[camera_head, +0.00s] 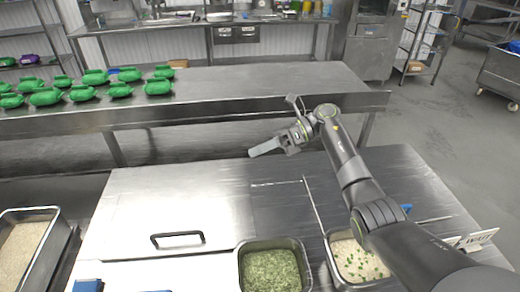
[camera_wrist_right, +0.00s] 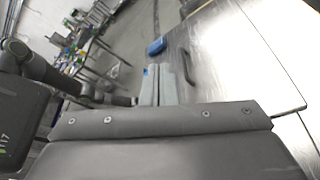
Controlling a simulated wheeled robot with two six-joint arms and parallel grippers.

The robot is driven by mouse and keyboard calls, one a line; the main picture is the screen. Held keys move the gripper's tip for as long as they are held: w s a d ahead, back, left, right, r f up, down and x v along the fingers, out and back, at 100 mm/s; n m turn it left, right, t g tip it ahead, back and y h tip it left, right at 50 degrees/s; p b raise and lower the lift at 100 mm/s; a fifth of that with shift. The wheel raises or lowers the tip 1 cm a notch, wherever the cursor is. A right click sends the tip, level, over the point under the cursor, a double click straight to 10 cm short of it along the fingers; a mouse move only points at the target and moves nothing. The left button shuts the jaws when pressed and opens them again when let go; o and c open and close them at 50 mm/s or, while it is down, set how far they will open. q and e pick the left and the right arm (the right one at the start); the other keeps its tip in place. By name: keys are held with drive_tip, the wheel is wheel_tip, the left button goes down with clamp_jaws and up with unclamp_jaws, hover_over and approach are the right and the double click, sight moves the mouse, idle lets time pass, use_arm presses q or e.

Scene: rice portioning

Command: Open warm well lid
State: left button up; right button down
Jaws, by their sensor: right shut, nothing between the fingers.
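The steel lid (camera_head: 185,203) lies flat in the left part of the near counter, with a dark bar handle (camera_head: 178,240) along its front edge. What is under it is hidden. My right gripper (camera_head: 265,148) is near the back edge of the counter, right of the lid's back corner and well away from the handle. Its fingers are shut and empty, pointing left. They also show together in the right wrist view (camera_wrist_right: 158,84). My left gripper is not in view.
A pan of chopped greens (camera_head: 270,272) and a pan of rice with green bits (camera_head: 352,258) sit right of the handle. Another rice pan (camera_head: 20,245) is at far left. A back table (camera_head: 240,85) carries several green containers (camera_head: 95,77).

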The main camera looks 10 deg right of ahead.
drive_tip(key=shift+d, duration=0.1)
idle(0.7)
drive_tip(key=b+v, duration=0.8)
drive_tip(key=v, duration=0.9)
drive_tip(key=shift+w+d, duration=0.15)
